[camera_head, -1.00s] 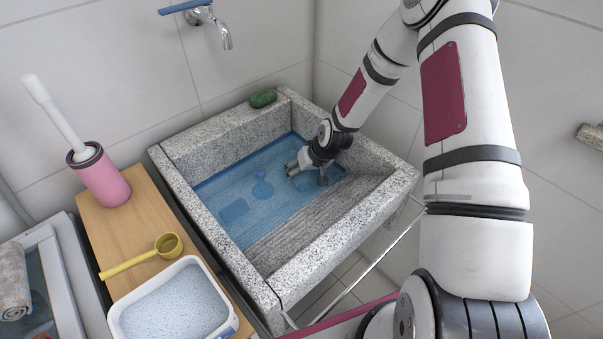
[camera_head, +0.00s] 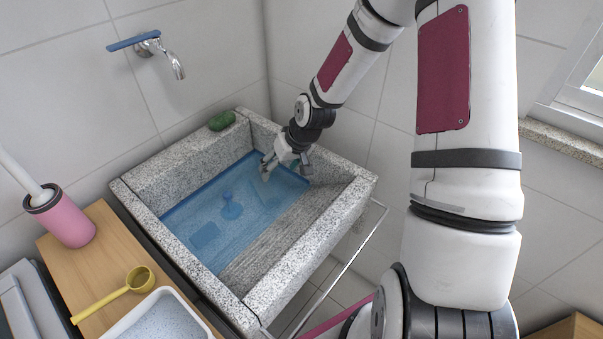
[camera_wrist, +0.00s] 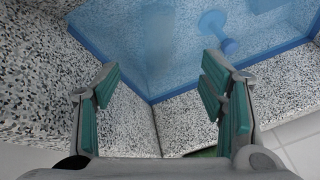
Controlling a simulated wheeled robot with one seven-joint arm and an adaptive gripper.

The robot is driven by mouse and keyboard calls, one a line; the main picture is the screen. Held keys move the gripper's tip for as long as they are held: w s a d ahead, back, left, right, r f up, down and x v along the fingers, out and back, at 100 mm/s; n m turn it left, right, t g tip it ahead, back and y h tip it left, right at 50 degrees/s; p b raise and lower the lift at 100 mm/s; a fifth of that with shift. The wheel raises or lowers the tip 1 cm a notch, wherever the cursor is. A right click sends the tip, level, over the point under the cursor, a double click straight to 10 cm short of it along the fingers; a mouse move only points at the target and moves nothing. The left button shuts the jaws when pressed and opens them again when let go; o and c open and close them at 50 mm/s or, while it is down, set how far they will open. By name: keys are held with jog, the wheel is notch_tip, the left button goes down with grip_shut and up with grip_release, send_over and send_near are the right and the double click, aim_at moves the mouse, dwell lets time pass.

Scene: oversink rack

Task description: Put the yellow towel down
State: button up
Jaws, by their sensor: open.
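No yellow towel shows in any current view. My gripper (camera_head: 284,168) is open over the back right part of the granite sink (camera_head: 150,205), with nothing visible between its fingers.
A green bar (camera_head: 222,121) lies on the sink's back ledge, below the tap (camera_head: 172,60). At left, a wooden board (camera_head: 112,255) bears a pink brush holder (camera_head: 66,220), a yellow dipper (camera_head: 138,280) and a white basin (camera_head: 160,312). A metal rail (camera_head: 340,270) runs along the sink's right side.

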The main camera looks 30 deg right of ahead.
jog(key=s+a+r+g+h, duration=0.1)
jog(key=s+r+h, duration=0.1)
jog(key=s+r, duration=0.65)
jog(key=s+r+h, duration=0.1)
jog(key=s+r, duration=0.4)
jog(key=r, duration=0.6)
jog(key=s+a+r, duration=0.1)
jog(key=s+r, duration=0.3)
jog(key=s, duration=0.5)
jog(key=s+a+r, duration=0.2)
jog(key=s+r, duration=0.1)
jog(key=s, duration=0.6)
jog(key=shift+s+a+r+y, duration=0.15)
jog(key=shift+a+r+y, duration=0.15)
jog(key=shift+r, duration=0.1)
jog(key=shift+r, duration=0.1)
jog(key=shift+t, duration=0.4)
notch_tip(320, 180, up, 4)
jog(key=p, duration=0.3)
jog(key=shift+d+r, duration=0.1)
jog(key=shift+r, duration=0.05)
